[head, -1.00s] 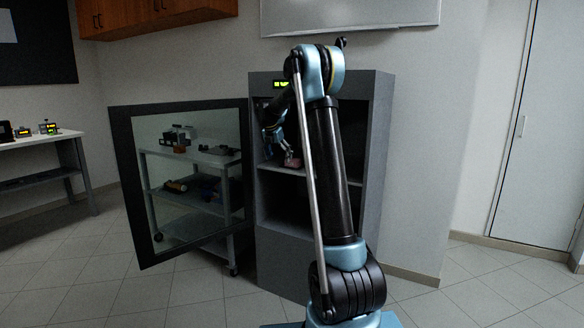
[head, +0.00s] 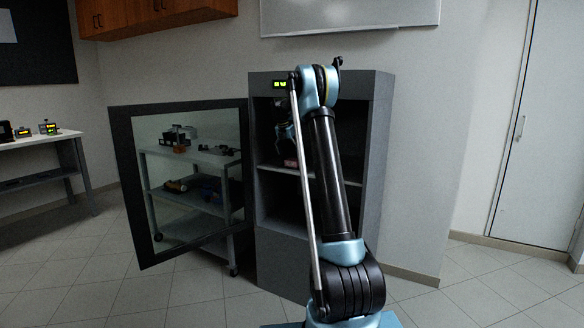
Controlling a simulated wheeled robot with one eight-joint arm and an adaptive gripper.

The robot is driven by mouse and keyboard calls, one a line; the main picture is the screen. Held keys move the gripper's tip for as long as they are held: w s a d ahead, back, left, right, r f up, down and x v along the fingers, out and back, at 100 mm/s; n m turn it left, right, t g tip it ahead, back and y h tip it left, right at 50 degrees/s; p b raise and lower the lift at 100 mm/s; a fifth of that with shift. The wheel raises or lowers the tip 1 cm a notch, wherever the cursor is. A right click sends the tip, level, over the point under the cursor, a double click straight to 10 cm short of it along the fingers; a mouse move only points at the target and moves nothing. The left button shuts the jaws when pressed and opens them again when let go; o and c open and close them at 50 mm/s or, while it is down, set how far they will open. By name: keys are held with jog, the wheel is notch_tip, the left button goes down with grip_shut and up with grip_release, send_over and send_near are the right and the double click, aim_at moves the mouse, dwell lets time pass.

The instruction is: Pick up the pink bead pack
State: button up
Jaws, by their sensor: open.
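The pink bead pack (head: 290,162) sits on the middle shelf of the grey cabinet, close to the shelf's front. It is small and dark pink in this view, and part of it is hard to make out. My gripper (head: 284,144) is inside the cabinet's upper compartment, just above the pack, with its fingers pointing down. It is open and appears empty. My arm hides the right part of the shelf. I cannot tell whether the fingers touch the pack.
The grey cabinet (head: 378,130) has its glass door (head: 125,190) swung open to the left. Behind the glass stands a cart (head: 150,205) with several items. A white bench (head: 60,136) is at far left. The floor at right is clear.

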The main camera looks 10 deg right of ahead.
aim_at(293, 160)
jog(key=shift+w+d+f, duration=0.25)
jog(key=shift+w+d, duration=0.05)
jog(key=shift+w, duration=0.05)
jog(key=x, duration=0.4)
jog(key=shift+w+f, duration=0.1)
jog(key=shift+f, duration=0.15)
jog(key=shift+c, duration=0.3)
jog(key=c, duration=1.1)
